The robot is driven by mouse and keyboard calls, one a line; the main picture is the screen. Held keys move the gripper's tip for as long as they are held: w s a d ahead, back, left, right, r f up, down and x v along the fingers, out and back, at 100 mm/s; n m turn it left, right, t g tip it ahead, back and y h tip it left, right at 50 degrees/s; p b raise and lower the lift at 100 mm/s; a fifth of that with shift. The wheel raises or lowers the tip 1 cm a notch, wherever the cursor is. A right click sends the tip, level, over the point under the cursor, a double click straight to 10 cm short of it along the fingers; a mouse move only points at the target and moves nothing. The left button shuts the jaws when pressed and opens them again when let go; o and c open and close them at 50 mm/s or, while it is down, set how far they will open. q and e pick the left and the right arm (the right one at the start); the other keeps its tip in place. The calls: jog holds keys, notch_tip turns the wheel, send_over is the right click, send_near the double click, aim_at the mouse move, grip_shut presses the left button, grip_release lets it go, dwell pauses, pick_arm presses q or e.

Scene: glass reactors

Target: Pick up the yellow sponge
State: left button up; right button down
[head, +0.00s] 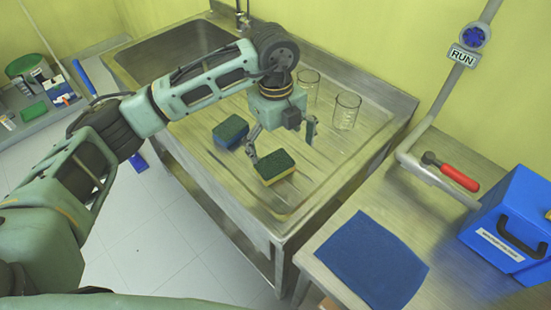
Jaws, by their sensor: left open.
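The yellow sponge (275,167) lies on the ribbed metal drainboard of the sink, with a dark green scouring top and a yellow side showing. My left gripper (281,146) is open and points down, just behind the yellow sponge in the head view. One finger is close to the sponge's left end and the other is farther right. I cannot tell whether the near finger touches the sponge. Nothing is between the fingers. A second sponge (230,131), with a green top and blue side, lies to the left of the gripper. My right gripper is not in view.
Two glass beakers stand behind the gripper, one (346,111) to the right and one (309,87) farther back. The sink basin (170,55) is at the back left. A blue mat (372,262), a red-handled tool (456,175) and a blue case (510,225) are on the right bench.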

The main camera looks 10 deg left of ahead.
aim_at(274, 163)
pick_arm(q)
jog(key=shift+w+a+y, duration=0.15)
jog(key=shift+a+y, duration=0.15)
jog(key=shift+a, duration=0.3)
jog(key=shift+a+f, duration=0.1)
jog(key=shift+f, duration=0.15)
notch_tip(274, 163, down, 6)
jog(key=p, duration=0.3)
jog(key=shift+w+f, duration=0.1)
jog(key=shift+f, duration=0.35)
jog(key=shift+c, duration=0.5)
jog(key=c, duration=0.7)
